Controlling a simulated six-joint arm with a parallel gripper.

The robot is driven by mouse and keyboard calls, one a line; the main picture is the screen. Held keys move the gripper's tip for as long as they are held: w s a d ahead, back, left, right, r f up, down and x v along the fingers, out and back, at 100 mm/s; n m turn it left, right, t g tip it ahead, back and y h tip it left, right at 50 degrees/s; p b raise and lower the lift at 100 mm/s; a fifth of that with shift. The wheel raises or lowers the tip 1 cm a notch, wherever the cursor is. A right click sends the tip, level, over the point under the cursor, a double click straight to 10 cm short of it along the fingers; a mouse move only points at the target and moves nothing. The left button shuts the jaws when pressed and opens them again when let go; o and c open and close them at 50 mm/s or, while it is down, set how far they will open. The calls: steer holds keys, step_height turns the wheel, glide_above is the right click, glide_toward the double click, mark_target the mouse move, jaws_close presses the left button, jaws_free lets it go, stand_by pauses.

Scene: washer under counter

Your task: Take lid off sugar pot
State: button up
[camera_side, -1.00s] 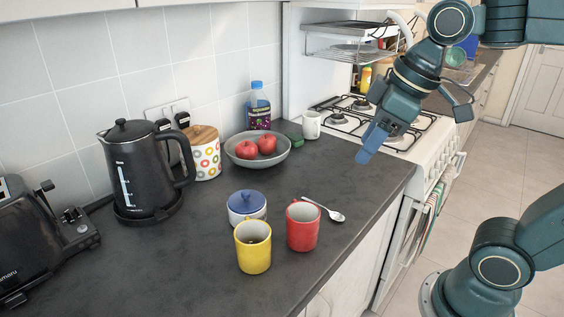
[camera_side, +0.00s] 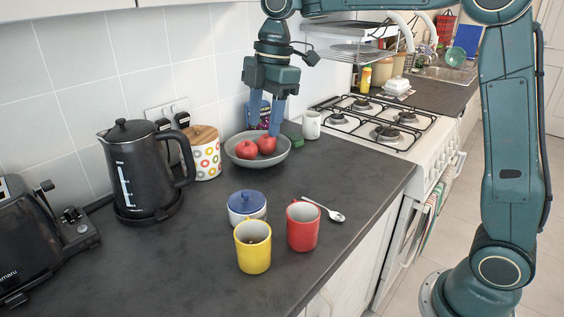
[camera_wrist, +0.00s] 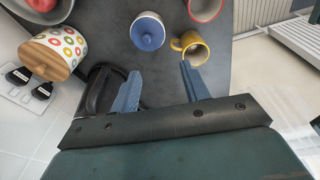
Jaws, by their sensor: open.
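My gripper (camera_side: 265,108) points down, open and empty, well above the counter. In the side view it appears in front of the bowl of apples and the bottle. In the wrist view my gripper's two blue fingers (camera_wrist: 158,82) are spread apart.
A yellow mug (camera_side: 253,247) and a red mug (camera_side: 303,227) stand close to the pot, with a spoon (camera_side: 325,209) beside them. A black kettle (camera_side: 143,172) and a patterned canister (camera_side: 205,158) stand left. A grey bowl (camera_side: 240,160) holds red apples.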

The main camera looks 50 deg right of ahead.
steer(key=w+f+n+g, duration=0.1)
steer(key=w+f+n, duration=0.2)
steer(key=w, duration=0.2)
steer(key=shift+w+a+f+n, duration=0.2)
steer(key=shift+w+f+n, duration=0.05)
steer(key=shift+f+n, duration=0.15)
glide_above(246, 192)
steer(key=shift+w+d+f, duration=0.1)
steer(key=shift+d+f, duration=0.05)
steer(key=shift+f, duration=1.25)
steer(key=shift+w+d+f, duration=0.15)
steer(key=shift+f, duration=1.3)
steer(key=shift+w+d+f, duration=0.1)
steer(key=shift+d+f, duration=0.05)
steer(key=shift+f, duration=1.25)
steer(key=shift+s+a+f, duration=0.15)
steer(key=shift+a+f, duration=0.05)
steer(key=shift+f, duration=1.1)
steer(key=shift+s+a+f, duration=0.15)
steer(key=shift+f, duration=1.15)
jaws_close()
